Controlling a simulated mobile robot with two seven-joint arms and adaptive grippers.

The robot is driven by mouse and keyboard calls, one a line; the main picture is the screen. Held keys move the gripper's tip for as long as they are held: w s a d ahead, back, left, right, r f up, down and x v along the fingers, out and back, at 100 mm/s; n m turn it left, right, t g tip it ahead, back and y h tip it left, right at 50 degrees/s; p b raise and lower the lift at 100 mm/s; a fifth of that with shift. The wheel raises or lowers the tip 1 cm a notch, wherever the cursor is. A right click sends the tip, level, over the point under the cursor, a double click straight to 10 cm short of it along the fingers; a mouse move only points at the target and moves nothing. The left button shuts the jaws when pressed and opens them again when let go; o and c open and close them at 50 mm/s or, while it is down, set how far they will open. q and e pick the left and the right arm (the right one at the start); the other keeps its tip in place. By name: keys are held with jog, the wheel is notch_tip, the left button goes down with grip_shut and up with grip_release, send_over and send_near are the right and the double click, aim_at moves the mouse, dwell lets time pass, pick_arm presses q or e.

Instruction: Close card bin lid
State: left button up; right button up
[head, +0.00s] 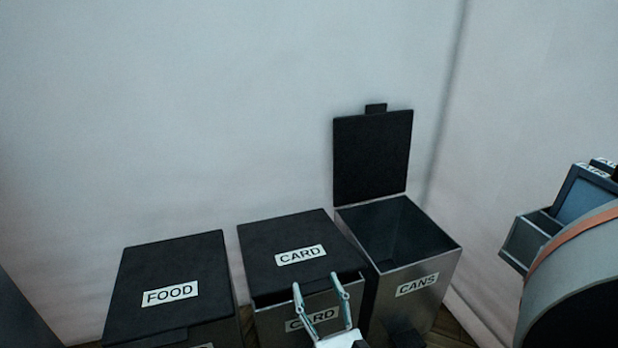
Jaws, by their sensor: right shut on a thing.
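The card bin (275,323) is a metal bin in the lower middle of the head view, between two others. Its black lid (275,243), labelled CARD, lies almost flat over the top. A dark strip shows under the lid's front edge; I cannot tell whether the lid rests fully on the rim. My right gripper (318,284) is at the lid's front edge, its two light fingers reaching up in front of the bin. It is shut on the lid's front part; the gripped spot is mostly hidden. My left gripper is not in view.
The food bin (170,270) on the left has its lid down. The cans bin (425,285) on the right stands open, its lid (372,155) upright near the wall. Blue-grey containers (583,195) show at the right edge. A pale wall (200,100) stands close behind the bins.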

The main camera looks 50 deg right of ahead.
jog(key=shift+w+d+f+t+h, duration=0.1)
jog(key=shift+f+t+h, duration=0.1)
jog(key=shift+f, duration=0.3)
jog(key=shift+w+d+f+t+h, duration=0.1)
jog(key=shift+f+h, duration=0.1)
jog(key=shift+f, duration=0.3)
jog(key=o, duration=1.6)
jog(key=shift+f, duration=0.1)
jog(key=shift+s+a+b, duration=0.1)
jog(key=shift+b, duration=0.2)
jog(key=shift+s+a+f, duration=0.1)
jog(key=shift+s+f, duration=0.05)
jog(key=shift+f, duration=0.05)
jog(key=shift+v, duration=3.45)
